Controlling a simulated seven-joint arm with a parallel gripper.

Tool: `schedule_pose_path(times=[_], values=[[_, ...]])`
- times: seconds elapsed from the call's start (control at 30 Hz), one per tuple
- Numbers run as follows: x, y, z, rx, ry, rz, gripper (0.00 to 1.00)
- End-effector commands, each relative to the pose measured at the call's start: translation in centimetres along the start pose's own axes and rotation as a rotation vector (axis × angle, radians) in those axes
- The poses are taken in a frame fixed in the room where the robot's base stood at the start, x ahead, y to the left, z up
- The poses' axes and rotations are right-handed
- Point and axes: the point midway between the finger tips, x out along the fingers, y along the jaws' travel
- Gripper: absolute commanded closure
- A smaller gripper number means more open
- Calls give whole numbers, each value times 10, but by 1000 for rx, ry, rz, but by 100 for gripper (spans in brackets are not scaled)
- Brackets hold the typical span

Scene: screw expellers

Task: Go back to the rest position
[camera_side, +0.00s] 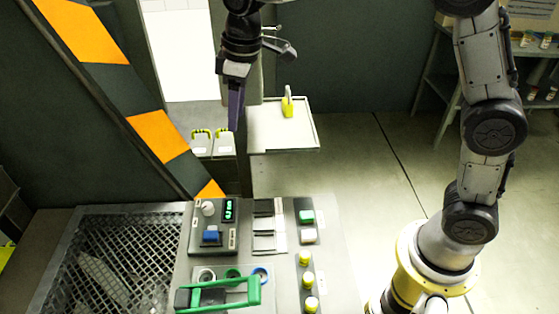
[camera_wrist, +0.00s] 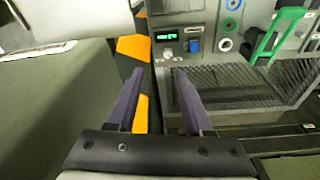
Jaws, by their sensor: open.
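My gripper (camera_side: 237,103) hangs in the air in the side view, above and behind the machine panel, to the left of a small shelf. Its purple fingers point down. In the wrist view my gripper (camera_wrist: 157,82) shows its two fingers spread apart, with nothing between them. No object is held. The control panel (camera_wrist: 180,42) with a green display, a white knob and a blue button lies beyond the fingers; it also shows in the side view (camera_side: 203,240).
A small white shelf (camera_side: 265,139) holds a yellow-green item (camera_side: 287,104). A metal mesh grate (camera_side: 100,265) covers the left of the machine. A green handle (camera_side: 225,293) is at the front. An orange-striped post (camera_side: 160,135) stands left of my gripper.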

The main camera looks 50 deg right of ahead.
Motion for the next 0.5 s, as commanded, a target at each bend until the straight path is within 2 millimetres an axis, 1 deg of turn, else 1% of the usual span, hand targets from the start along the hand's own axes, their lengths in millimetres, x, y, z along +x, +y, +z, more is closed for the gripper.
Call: schedule_pose_path(times=[0.03, 0.17, 0.2, 0.27, 0.3, 0.33, 0.37, 0.4, 0.47, 0.5], values=[[-15, 2, 16, 32, 20, 12, 49], [-46, 2, 63, 122, 69, 41, 49], [-54, 1, 79, 152, 85, 50, 49], [-63, -2, 103, 197, 110, 64, 49], [-69, -4, 120, 227, 126, 73, 49], [-72, -6, 132, 249, 139, 80, 49], [-75, -8, 144, 271, 152, 86, 49], [-77, -11, 161, 301, 168, 95, 49], [-79, -17, 185, 344, 194, 108, 49], [-79, -21, 201, 374, 209, 117, 49]])
